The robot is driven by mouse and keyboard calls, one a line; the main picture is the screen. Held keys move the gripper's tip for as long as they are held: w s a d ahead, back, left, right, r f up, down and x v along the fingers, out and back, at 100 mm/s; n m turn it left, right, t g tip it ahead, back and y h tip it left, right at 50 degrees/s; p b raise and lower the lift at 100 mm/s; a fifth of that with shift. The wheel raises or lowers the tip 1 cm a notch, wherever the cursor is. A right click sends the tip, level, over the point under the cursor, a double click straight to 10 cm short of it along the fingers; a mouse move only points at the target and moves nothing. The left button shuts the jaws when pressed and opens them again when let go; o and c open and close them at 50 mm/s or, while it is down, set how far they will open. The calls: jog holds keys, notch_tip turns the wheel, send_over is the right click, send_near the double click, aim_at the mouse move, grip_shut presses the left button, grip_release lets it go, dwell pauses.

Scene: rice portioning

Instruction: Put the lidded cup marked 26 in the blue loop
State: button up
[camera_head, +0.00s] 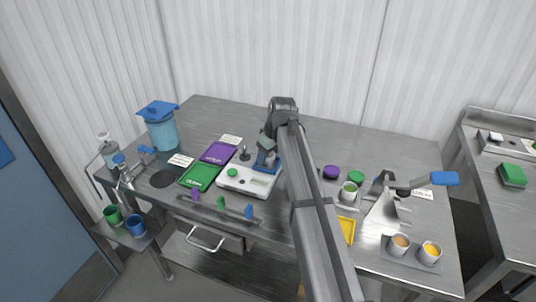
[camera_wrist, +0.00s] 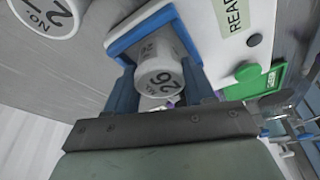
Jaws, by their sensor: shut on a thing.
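The lidded cup marked 26 (camera_wrist: 163,78) is a white cup, held between the blue fingers of my gripper (camera_wrist: 158,82) in the wrist view. My gripper is shut on it. The blue loop (camera_wrist: 125,39) is a square-cornered frame beside the white device; in the wrist view it borders the cup on its far side and flanks. I cannot tell how deep the cup sits in it. In the head view my gripper (camera_head: 266,152) is at the blue loop (camera_head: 279,160), and my arm hides part of this spot.
The white device (camera_head: 247,181) has a display and green button. Another numbered white container (camera_wrist: 45,14) lies close by in the wrist view. Green (camera_head: 200,175) and purple (camera_head: 219,152) mats lie left. A metal stand (camera_head: 385,212) and cups are right. The table's back is clear.

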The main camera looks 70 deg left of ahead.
jog(key=shift+f, duration=0.2)
jog(key=o, duration=1.1)
jog(key=shift+d+f, duration=0.15)
jog(key=shift+f, duration=0.05)
jog(key=shift+c, duration=0.2)
jog(key=shift+s+f, duration=0.1)
jog(key=shift+s+d, duration=0.1)
jog(key=shift+r, duration=0.3)
jog(key=v, duration=1.2)
jog(key=shift+a+r, duration=0.3)
jog(key=shift+r, duration=0.1)
